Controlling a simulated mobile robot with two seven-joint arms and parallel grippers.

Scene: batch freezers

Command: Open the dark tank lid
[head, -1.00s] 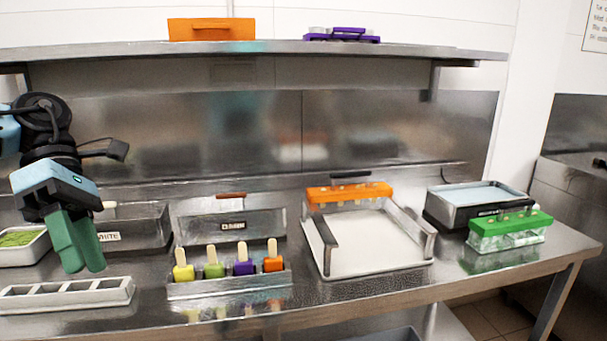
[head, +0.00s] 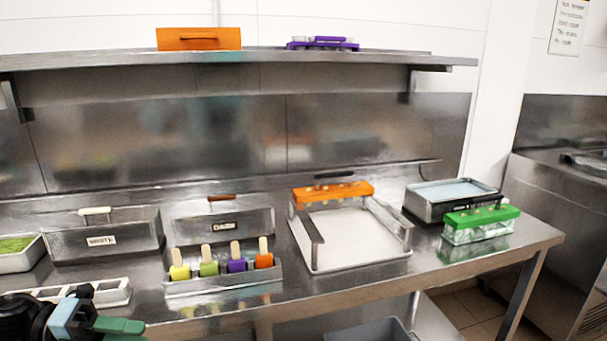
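The dark tank (head: 190,232) is a steel box with a small label that appears to read DARK, at centre left on the steel counter. Its lid carries a brown handle (head: 222,198) on top and looks closed. A rack of popsicles stands in front of it and hides its lower front. My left gripper (head: 122,330), with green fingers, is low at the bottom left, in front of the counter and well away from the lid. It is partly cut off by the frame edge, so its opening is unclear. My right gripper is out of view.
The white tank (head: 130,241) with a pale handle stands left of the dark tank. The popsicle rack (head: 215,285) holds yellow, green, purple and orange pops. A shallow frame tray (head: 355,264) and a green mould (head: 480,220) are to the right. A shelf (head: 270,57) runs above.

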